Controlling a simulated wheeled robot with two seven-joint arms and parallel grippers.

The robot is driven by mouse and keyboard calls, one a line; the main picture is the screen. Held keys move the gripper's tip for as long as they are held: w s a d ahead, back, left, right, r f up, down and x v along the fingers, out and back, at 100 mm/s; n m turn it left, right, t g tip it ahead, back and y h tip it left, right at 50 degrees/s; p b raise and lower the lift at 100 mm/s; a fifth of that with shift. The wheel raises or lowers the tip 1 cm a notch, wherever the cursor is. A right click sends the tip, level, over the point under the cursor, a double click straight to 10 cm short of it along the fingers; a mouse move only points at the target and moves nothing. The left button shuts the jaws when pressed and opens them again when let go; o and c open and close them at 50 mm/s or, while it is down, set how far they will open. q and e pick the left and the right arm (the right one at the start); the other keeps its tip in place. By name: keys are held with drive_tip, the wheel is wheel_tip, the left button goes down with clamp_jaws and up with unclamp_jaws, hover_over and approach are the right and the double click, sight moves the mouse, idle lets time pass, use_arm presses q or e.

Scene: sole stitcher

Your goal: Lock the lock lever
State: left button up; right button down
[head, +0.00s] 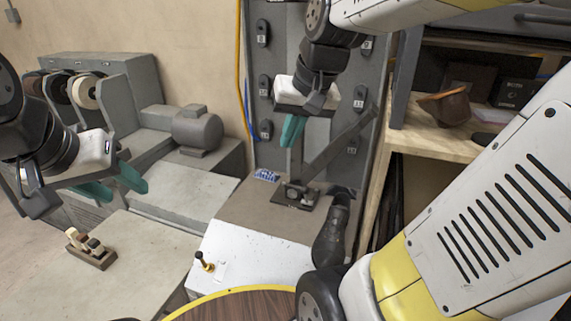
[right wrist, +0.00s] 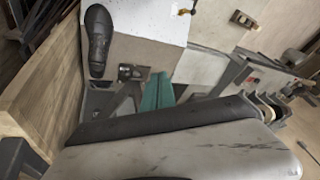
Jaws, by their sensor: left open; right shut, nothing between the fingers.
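A small lever with a brass stem and black knob (head: 205,262) stands on the white tabletop; part of it also shows at the top of the right wrist view (right wrist: 187,11). A long grey bar (head: 342,142) slants up to the right from a dark metal bracket (head: 297,195) on the brown surface. I cannot tell for sure which of the two is the lock lever. My right gripper (head: 291,132) is shut and empty, pointing down above the bracket, just left of the bar. Its teal fingers (right wrist: 157,92) appear beside the bracket (right wrist: 131,72). My left gripper (head: 112,186) is open and empty at the far left.
A black boot shape (head: 332,235) stands beside the bracket. A grey machine with a motor (head: 197,129) and wheels is at the back left. A wooden hand tool (head: 90,248) lies on the left table. A wooden shelf (head: 437,142) bounds the right. The white tabletop (head: 255,258) is mostly clear.

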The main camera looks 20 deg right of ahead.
drive_tip(key=w+d+f+m+g, duration=0.2)
drive_tip(key=w+d+f+m, duration=0.1)
drive_tip(key=w+d+f, duration=0.4)
drive_tip(key=w+d+f+m+g, duration=0.3)
drive_tip(key=w+d+f, duration=0.4)
drive_tip(key=w, duration=0.7)
wheel_tip(320, 180, down, 3)
drive_tip(key=shift+w+d+r, duration=0.1)
drive_tip(key=shift+w+d, duration=0.05)
drive_tip(key=shift+d, duration=0.25)
hover_over(306, 196)
drive_tip(key=w+d, duration=0.1)
wheel_tip(306, 196, down, 10)
drive_tip(key=shift+w+d+r, duration=0.1)
drive_tip(key=shift+w+d, duration=0.05)
drive_tip(key=shift+s+a, duration=0.25)
drive_tip(key=shift+s, duration=0.1)
